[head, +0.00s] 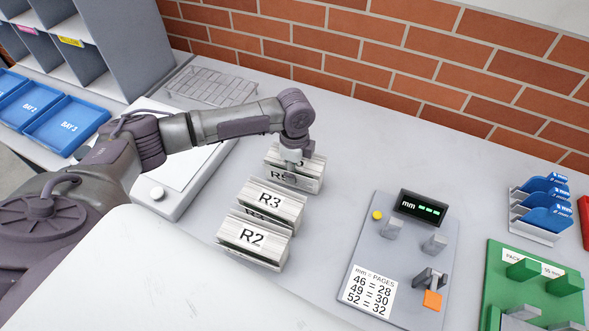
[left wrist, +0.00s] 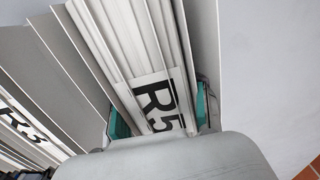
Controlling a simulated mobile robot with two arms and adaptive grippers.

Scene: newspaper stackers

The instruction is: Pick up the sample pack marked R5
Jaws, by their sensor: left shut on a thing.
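The sample pack marked R5 (head: 311,184) stands at the back of the row of packs in the head view, its label partly covered by my gripper. In the left wrist view the R5 pack (left wrist: 150,60) fills the middle, its black R5 label facing the camera. My left gripper (head: 291,166) comes down on it from above. In the left wrist view the teal pads of my left gripper (left wrist: 161,114) lie on both sides of the pack, shut on it. I cannot tell whether the pack is clear of the table. My right gripper is in neither view.
A grey gauge board (head: 380,250) with an mm display lies to the right. A green fixture (head: 500,262) and blue holders (head: 546,217) are farther right.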

